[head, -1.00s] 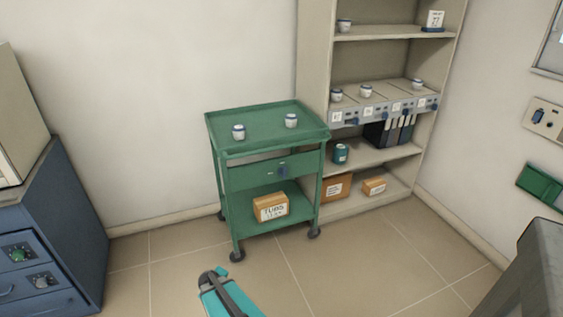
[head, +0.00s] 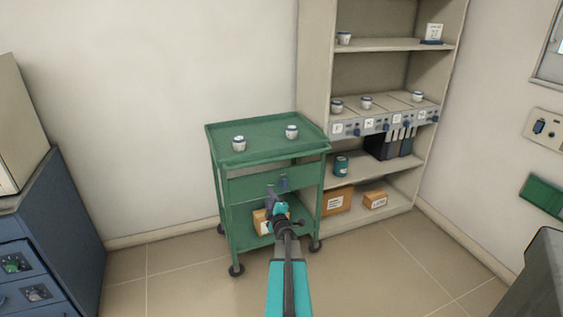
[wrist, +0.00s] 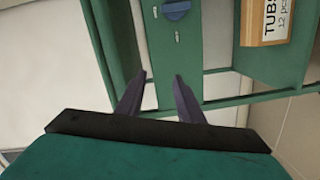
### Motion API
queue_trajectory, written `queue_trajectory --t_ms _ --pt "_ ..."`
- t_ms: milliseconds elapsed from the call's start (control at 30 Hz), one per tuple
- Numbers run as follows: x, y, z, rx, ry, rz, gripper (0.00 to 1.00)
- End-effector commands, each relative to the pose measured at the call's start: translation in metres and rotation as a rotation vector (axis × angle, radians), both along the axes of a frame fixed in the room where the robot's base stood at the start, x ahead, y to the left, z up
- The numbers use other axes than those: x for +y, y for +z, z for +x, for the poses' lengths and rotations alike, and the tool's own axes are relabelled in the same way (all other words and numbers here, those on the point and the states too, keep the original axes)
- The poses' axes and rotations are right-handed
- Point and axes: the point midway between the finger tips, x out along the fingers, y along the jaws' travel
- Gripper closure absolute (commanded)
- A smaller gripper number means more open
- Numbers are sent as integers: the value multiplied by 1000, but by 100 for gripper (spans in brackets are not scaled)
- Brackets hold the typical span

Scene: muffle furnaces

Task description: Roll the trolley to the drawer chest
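The green trolley (head: 245,185) stands on castors against the back wall, beside the shelf unit. Its drawer front has a small blue knob (wrist: 176,10), seen at the top of the wrist view. The blue drawer chest (head: 72,225) is at the left, with bare floor between it and the trolley. My gripper (head: 278,198) is in front of the trolley, below its drawer and overlapping the box on the lower shelf. In the wrist view my gripper (wrist: 160,92) has its two dark fingers apart with nothing held between them. Whether it touches the trolley cannot be told.
Two white jars (head: 239,144) stand on the trolley top. A cardboard box (wrist: 265,20) sits on its lower shelf. The shelf unit (head: 315,60) is close on the right. A dark grey object (head: 540,275) is at the front right. The floor (head: 180,280) before the trolley is clear.

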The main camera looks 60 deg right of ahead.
Motion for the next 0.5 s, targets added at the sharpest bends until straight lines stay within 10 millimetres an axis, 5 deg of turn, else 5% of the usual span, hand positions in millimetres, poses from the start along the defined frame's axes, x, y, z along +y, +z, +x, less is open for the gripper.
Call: queue_trajectory --t_ms 200,500 --pt "-48 55 -46 -18 34 -228 66" --pt "-66 90 -77 -17 63 -378 66"
